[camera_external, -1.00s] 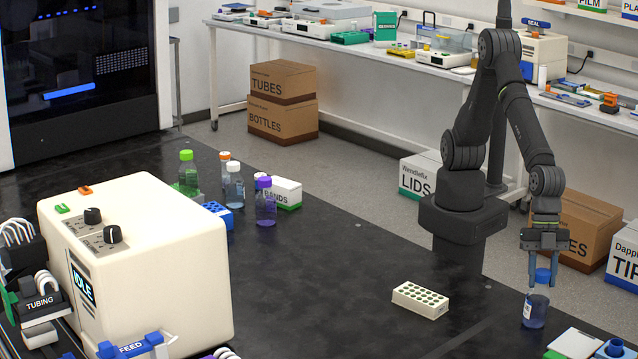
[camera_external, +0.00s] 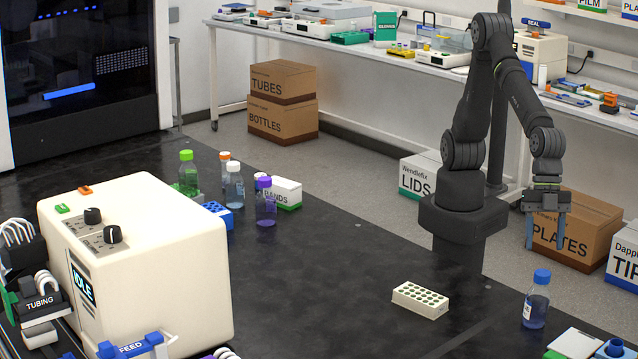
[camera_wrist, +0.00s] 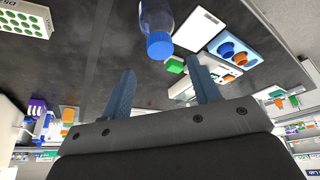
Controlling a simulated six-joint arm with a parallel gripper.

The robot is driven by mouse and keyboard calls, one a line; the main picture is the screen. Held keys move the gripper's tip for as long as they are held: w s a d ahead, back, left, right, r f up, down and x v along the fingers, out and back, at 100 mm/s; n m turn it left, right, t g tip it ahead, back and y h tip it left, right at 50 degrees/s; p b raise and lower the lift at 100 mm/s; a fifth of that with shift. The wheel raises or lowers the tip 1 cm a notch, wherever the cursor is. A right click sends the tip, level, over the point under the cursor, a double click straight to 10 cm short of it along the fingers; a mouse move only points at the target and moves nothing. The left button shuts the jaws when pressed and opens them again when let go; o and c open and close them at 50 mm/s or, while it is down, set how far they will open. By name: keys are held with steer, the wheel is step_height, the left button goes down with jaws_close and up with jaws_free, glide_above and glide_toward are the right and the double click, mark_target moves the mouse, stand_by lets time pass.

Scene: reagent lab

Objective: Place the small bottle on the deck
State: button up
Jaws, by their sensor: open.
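A small bottle (camera_external: 536,303) with a blue cap and blue liquid stands upright on the black deck (camera_external: 400,255) at the front right. In the wrist view the bottle (camera_wrist: 157,22) shows at the top, beyond my fingertips. My gripper (camera_external: 545,230) is open and empty, above the bottle and apart from it. In the wrist view my two blue-grey fingers (camera_wrist: 162,80) are spread with nothing between them.
A white rack (camera_external: 420,300) with green holes lies left of the bottle. A white pad (camera_external: 577,344) and a blue holder (camera_external: 612,348) sit to its right. Several bottles stand at the back left near a cream machine (camera_external: 140,260). The middle of the deck is clear.

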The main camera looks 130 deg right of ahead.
mark_target(543, 273)
steer(key=v, duration=0.3)
steer(key=shift+s+d+r, duration=0.1)
steer(key=shift+s+r, duration=0.05)
steer(key=shift+r, duration=0.15)
steer(key=x, duration=1.2)
steer(key=shift+r, duration=1.5)
